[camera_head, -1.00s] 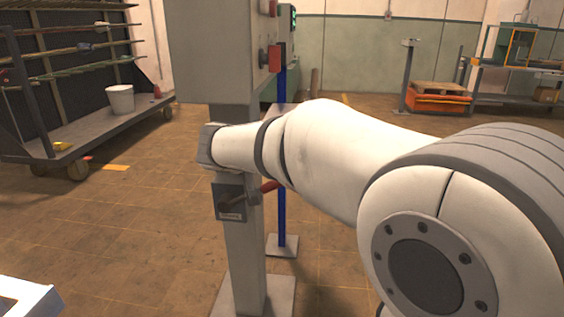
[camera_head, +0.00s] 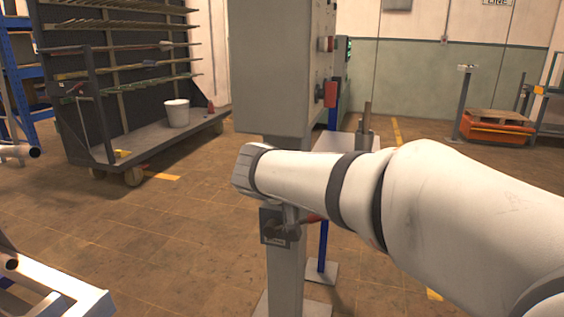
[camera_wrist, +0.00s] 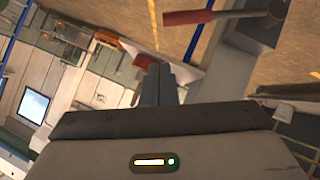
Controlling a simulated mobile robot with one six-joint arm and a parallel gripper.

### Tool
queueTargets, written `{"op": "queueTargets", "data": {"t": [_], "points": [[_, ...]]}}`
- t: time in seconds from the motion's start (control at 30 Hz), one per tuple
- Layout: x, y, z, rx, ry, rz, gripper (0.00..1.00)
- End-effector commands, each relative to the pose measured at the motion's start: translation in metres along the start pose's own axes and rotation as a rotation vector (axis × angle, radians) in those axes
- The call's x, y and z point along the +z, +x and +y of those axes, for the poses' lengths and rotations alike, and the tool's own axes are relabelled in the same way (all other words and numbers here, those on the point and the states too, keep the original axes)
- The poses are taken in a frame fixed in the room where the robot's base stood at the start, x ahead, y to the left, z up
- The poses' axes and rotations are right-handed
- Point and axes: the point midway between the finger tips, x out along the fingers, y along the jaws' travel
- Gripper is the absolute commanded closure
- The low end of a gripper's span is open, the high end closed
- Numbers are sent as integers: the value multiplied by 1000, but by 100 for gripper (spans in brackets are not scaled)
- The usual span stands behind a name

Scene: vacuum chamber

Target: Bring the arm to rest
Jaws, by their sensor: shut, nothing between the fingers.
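My arm (camera_head: 440,215) reaches from the lower right of the head view toward the middle, its dark end in front of the grey post. My gripper is hidden behind it there. In the wrist view my gripper (camera_wrist: 158,82) shows two dark fingers shut together with nothing between them. A red-handled lever (camera_wrist: 190,17) lies beyond the fingertips at the top of that view. I cannot tell the exact gap between it and the fingers.
A grey cabinet (camera_head: 272,70) on a post (camera_head: 287,272) stands close ahead, with a switch box (camera_head: 272,226) on the post. A wheeled rack with a white bucket (camera_head: 177,113) stands at left. A pale frame (camera_head: 60,285) is at lower left. Open floor lies between.

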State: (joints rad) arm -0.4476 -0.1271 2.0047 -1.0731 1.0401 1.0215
Motion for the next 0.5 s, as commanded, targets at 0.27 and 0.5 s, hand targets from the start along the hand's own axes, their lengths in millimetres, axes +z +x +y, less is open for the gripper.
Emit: {"op": "queueTargets", "data": {"t": [0.27,0.5], "points": [[27,-40,75,-115,-69,-274,100],[56,-85,115,-279,-88,-458,100]]}}
